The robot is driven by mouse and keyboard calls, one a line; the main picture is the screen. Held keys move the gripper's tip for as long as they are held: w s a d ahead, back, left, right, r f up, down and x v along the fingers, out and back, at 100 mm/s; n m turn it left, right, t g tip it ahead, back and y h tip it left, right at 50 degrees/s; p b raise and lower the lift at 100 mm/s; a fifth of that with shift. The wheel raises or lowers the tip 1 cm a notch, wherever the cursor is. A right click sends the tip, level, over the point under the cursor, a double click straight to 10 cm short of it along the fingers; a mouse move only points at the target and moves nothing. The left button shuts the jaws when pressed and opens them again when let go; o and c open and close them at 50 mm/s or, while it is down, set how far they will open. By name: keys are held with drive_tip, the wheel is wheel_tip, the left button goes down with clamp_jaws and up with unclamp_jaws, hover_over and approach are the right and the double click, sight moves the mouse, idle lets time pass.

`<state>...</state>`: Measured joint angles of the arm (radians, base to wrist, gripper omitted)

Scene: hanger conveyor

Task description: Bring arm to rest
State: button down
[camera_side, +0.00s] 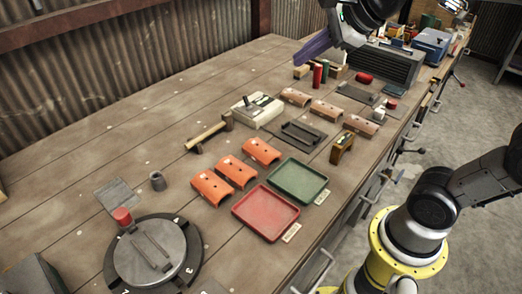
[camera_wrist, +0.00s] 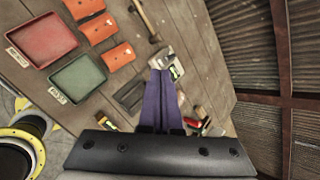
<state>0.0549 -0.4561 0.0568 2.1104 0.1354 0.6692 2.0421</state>
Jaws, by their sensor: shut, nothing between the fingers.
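My gripper (camera_side: 302,59) is high over the far part of the wooden workbench (camera_side: 110,150), at the top of the side view. Its purple fingers point down and to the left, clear of the bench. In the wrist view my gripper (camera_wrist: 160,74) shows its two long purple fingers side by side, shut with nothing between them. Parts of the bench top beneath are hidden behind them.
A red tray (camera_side: 265,214) and a green tray (camera_side: 297,180) lie near the front edge beside several orange curved pieces (camera_side: 261,151). A round turntable (camera_side: 150,252) stands at near left. A light box with a lever (camera_side: 256,110) and a grey machine (camera_side: 385,62) stand farther back.

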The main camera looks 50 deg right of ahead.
drive_tip(key=s+f+n+g, duration=0.1)
drive_tip(key=s+f+n, duration=0.4)
drive_tip(key=n, duration=0.7)
drive_tip(key=s+f+n+g, duration=0.2)
drive_tip(key=s+f+n, duration=0.3)
drive_tip(key=s+n, duration=0.5)
drive_tip(key=n, duration=0.2)
drive_tip(key=shift+s+f+n+h, duration=0.2)
drive_tip(key=shift+f+n+h, duration=0.1)
drive_tip(key=shift+n, duration=0.1)
